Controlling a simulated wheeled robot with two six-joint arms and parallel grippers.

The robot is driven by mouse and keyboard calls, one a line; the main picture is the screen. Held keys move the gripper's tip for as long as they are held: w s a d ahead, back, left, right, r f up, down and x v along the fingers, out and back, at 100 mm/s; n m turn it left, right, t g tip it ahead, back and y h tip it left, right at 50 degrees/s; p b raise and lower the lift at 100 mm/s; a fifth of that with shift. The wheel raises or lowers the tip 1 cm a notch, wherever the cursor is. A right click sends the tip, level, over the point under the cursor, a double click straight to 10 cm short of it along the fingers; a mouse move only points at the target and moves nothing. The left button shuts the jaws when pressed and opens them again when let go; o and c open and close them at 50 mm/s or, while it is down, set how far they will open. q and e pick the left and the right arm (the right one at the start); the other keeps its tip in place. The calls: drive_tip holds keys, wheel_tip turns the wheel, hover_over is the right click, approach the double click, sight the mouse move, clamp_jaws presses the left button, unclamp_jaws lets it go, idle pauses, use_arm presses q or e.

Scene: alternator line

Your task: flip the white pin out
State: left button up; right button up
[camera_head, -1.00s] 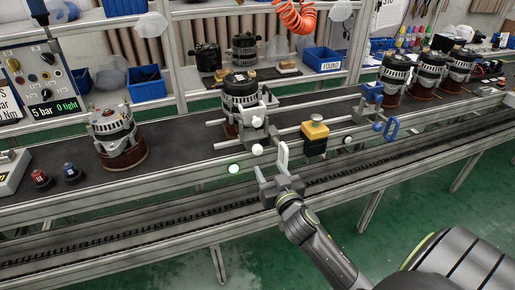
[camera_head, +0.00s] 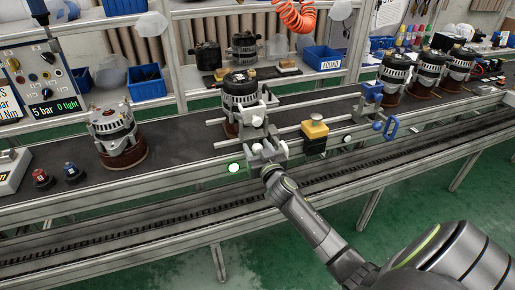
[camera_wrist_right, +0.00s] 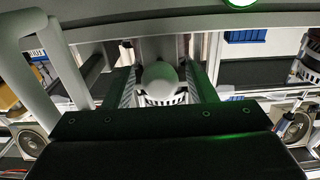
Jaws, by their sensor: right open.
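The white pin (camera_wrist_right: 160,76) shows in the right wrist view as a pale round knob between my two fingers, with a gap on each side. My right gripper (camera_head: 268,150) is open at the front rail of the line, its fingers around the pin. In the right wrist view my right gripper (camera_wrist_right: 161,88) reaches up on both sides of the knob. In the head view the fingers partly hide the pin. An alternator (camera_head: 240,92) stands in the fixture just behind. My left gripper is not in view.
A yellow button box (camera_head: 315,137) sits on the rail just right of my gripper. A blue handle (camera_head: 391,128) is farther right. Another alternator (camera_head: 113,130) stands on the belt at the left.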

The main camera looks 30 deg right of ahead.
clamp_jaws()
drive_tip(key=v, duration=0.3)
drive_tip(key=shift+f, duration=0.15)
drive_tip(key=shift+s, duration=0.1)
drive_tip(key=shift+c, duration=0.9)
unclamp_jaws()
drive_tip(key=shift+o, duration=0.9)
drive_tip(key=shift+s, duration=0.1)
drive_tip(key=b+v, duration=0.1)
drive_tip(key=v, duration=1.6)
drive_tip(key=shift+s, duration=0.25)
